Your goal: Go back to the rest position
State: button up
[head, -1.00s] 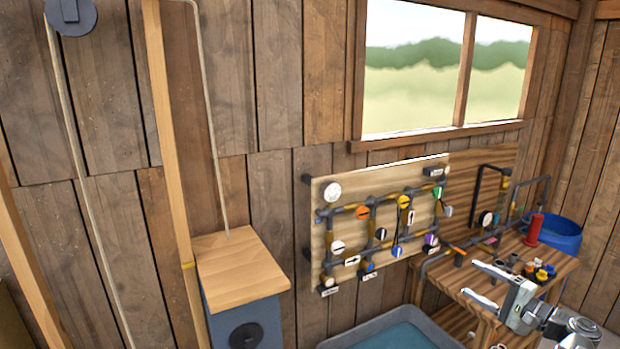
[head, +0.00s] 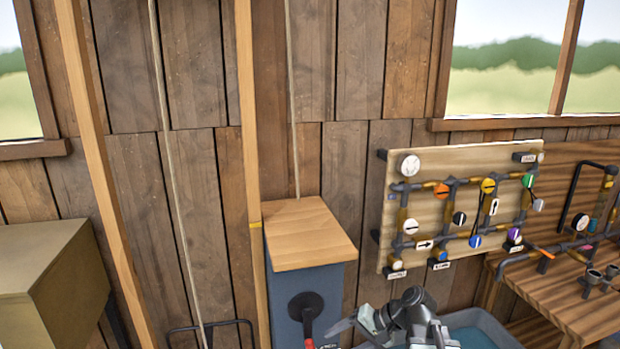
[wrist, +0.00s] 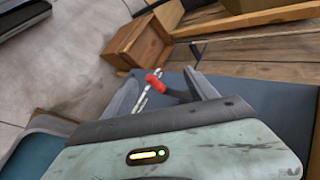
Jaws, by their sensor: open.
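My gripper (head: 345,328) is at the bottom of the head view, just right of the blue-grey cabinet's crank. In the wrist view my gripper (wrist: 163,88) has its two fingers spread, with nothing held between them. The crank's red handle (wrist: 155,83) shows between the fingers there, on a dark arm. I cannot tell how far it is from the fingertips. In the head view the red handle (head: 308,337) hangs below a black hub on the cabinet (head: 280,310).
A pipe-and-valve board (head: 465,205) hangs on the plank wall. A teal basin (head: 475,330) lies low behind my arm, beside a wooden bench (head: 560,300). A tan box (head: 45,280) stands at left. Wooden posts (head: 245,150) rise left of the cabinet.

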jog(key=s+a+f+n+g+h+b, duration=0.1)
jog(key=s+f+n+g+h, duration=0.2)
jog(key=f, duration=0.4)
jog(key=s+d+f+h, duration=0.1)
jog(key=s+d+h, duration=0.1)
jog(key=d+h, duration=0.3)
jog(key=d, duration=0.3)
jog(key=shift+s+d+f+n+t+h, duration=0.15)
jog(key=shift+d+f+n+t+h, duration=0.15)
jog(key=shift+d+t, duration=0.1)
jog(key=shift+a, duration=0.1)
dwell(0.6)
